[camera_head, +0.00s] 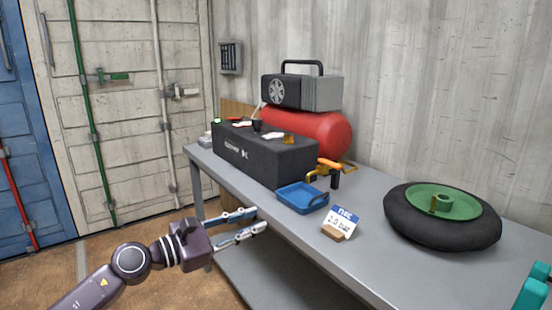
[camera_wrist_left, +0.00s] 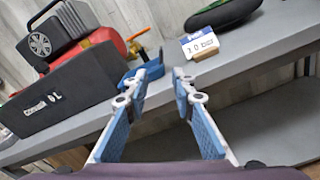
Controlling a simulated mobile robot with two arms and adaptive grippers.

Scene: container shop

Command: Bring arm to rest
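My left gripper (camera_head: 260,219) is in front of the grey workbench (camera_head: 370,250), by its front edge and apart from the things on it. Its two blue-padded fingers are parted with nothing between them. The left wrist view also shows the open left gripper (camera_wrist_left: 166,74), with the bench edge and the gap below it beyond the fingers.
The bench holds a black toolbox (camera_head: 260,152), red compressor (camera_head: 315,130), blue tray (camera_head: 302,198), sign card (camera_head: 340,222) and black tyre with green hub (camera_head: 415,230). A teal object (camera_head: 535,287) is at the lower right. The floor (camera_head: 110,250) at left is clear.

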